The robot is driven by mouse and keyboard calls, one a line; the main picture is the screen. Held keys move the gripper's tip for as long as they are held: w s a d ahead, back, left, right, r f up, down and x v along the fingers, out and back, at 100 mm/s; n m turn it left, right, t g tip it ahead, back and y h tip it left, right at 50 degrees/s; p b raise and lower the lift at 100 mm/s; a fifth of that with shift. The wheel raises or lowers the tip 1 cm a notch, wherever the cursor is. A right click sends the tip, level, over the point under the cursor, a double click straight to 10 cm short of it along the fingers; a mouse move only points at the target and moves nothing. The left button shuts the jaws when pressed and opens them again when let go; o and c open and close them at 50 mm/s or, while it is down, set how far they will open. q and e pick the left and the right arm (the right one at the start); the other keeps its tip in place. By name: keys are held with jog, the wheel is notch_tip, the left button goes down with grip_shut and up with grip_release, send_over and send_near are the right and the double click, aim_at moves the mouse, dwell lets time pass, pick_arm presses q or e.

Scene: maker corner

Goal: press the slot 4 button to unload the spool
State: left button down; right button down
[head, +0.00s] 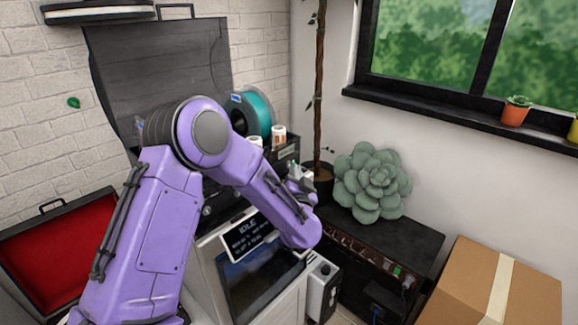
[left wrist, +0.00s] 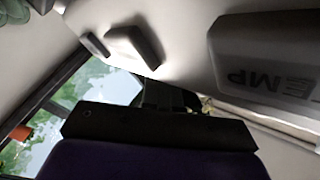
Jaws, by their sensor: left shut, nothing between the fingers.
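A white and grey machine has a dark screen (head: 248,236) reading "IDLE" above a dark window (head: 255,285). A teal spool (head: 260,108) stands upright behind its top. My purple left arm crosses in front of the machine. My left gripper (head: 298,178) is small and partly hidden by the wrist, at the machine's upper right; it is shut and empty. In the left wrist view, its dark base spans the lower middle, and a grey panel (left wrist: 268,62) with upside-down "TEMP" lettering fills the upper right. I cannot pick out the slot 4 button or tell whether the gripper touches anything.
A red-lined open case (head: 62,245) lies at left. Right of the machine are a black cabinet (head: 400,240) with a large succulent (head: 372,182) and a cardboard box (head: 530,300). A thin plant trunk (head: 319,80) rises behind. A small orange pot (head: 515,115) sits on the windowsill.

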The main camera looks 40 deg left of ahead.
pick_arm(q)
jog(key=d, duration=0.5)
jog(key=shift+s+d, duration=0.15)
jog(key=shift+d, duration=0.15)
dwell(0.5)
jog(key=s+d+f+n+g+h, duration=0.1)
jog(key=s+d+f+n+h, duration=0.15)
jog(key=f, duration=0.35)
jog(key=s+d+f+n+g+h, duration=0.1)
jog(key=s+f+h, duration=0.2)
jog(key=f, duration=0.4)
jog(key=s+d+f+n+g+h, duration=0.1)
jog(key=s+f+n+h, duration=0.15)
jog(key=f, duration=0.35)
jog(key=s+f+g, duration=0.3)
jog(key=s+f, duration=0.2)
jog(key=s, duration=0.4)
jog(key=s+f+g, duration=0.3)
jog(key=s+f, duration=0.3)
jog(key=s, duration=0.4)
jog(key=s+f+g+h, duration=0.1)
jog(key=s+f, duration=0.4)
jog(key=s, duration=0.5)
jog(key=shift+s+d+f+g, duration=0.2)
jog(key=shift+f+g, duration=0.1)
jog(key=shift+g, duration=0.6)
